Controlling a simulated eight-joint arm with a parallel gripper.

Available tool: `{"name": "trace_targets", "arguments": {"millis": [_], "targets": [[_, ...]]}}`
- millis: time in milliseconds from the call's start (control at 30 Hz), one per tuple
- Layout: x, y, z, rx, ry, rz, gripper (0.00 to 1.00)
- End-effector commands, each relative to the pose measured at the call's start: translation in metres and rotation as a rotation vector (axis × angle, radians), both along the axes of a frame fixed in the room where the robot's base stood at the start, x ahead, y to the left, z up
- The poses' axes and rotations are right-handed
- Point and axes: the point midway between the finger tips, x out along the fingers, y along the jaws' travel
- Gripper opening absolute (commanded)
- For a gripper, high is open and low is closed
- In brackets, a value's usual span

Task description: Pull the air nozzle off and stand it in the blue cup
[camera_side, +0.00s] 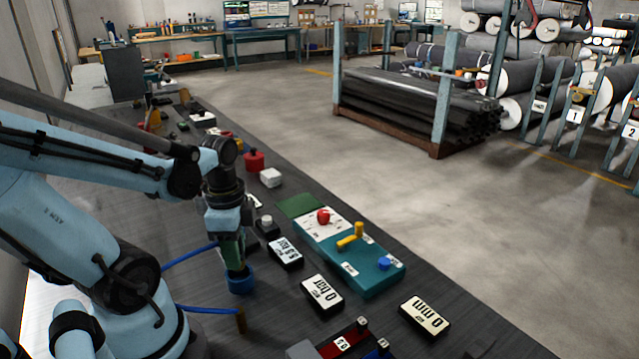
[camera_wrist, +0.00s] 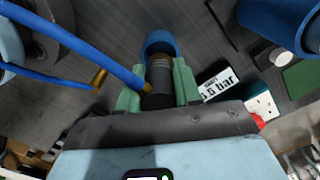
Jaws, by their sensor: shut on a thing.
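My gripper (camera_side: 233,252) is shut on the air nozzle (camera_wrist: 158,80), a dark, ribbed cylinder between the two green fingers in the wrist view. The nozzle is mostly hidden by the fingers in the side view. The blue cup (camera_side: 240,281) stands on the dark bench directly below the fingers. In the wrist view the cup (camera_wrist: 161,40) shows just past the nozzle's far end. I cannot tell whether that end is inside the cup or just above it. A blue hose (camera_side: 190,257) runs to the gripper area and meets the nozzle's side in the wrist view.
Another blue hose with a brass end (camera_side: 240,321) lies near the cup. Beyond are a "0 bar" display (camera_side: 322,293), a teal box with a yellow handle (camera_side: 373,272) and a "0 mm" display (camera_side: 424,316).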

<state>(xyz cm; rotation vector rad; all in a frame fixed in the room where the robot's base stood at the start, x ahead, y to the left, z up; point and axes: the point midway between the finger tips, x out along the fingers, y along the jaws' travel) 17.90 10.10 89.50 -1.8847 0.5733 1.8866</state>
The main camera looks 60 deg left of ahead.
Motion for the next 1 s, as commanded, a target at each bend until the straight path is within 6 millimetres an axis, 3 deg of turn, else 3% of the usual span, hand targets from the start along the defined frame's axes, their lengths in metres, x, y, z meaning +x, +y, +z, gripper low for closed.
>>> {"name": "trace_targets", "arguments": {"millis": [567,1000], "targets": [[0.0,0.0,-0.001,0.0,0.0,0.0,0.0],[0.001,0.0,-0.013,0.0,0.0,0.0,0.0]]}}
